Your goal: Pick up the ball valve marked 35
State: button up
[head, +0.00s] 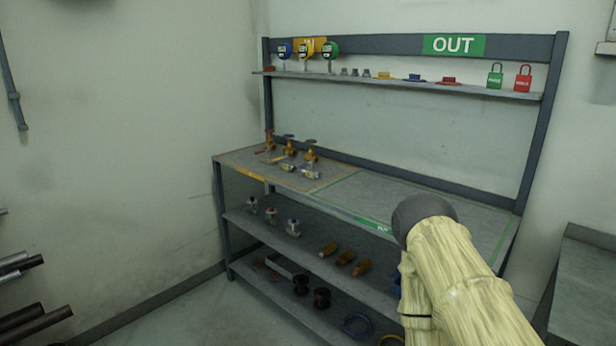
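Several small valves stand and lie on the left part of the workbench top (345,182). Brass valves with round handwheels, including one at the right of the group (310,151), stand toward the back. Smaller lever-type valves, probably ball valves (287,166), lie in front of them. No marking 35 can be read at this size, so I cannot tell which valve bears it. My arm, in a pale yellow sleeve with a dark rounded joint, rises at the lower right. My gripper is not visible.
The bench's right section (410,202), outlined in green, is bare. The upper shelf (400,83) holds gauges, small fittings and green and red padlocks. An OUT sign (453,45) hangs above. Lower shelves hold more fittings. Pipes (35,320) lie at left; a grey surface (590,285) stands at right.

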aim_at(287, 166)
jog(key=z, duration=0.15)
jog(key=i, duration=1.75)
jog(key=u, duration=0.5)
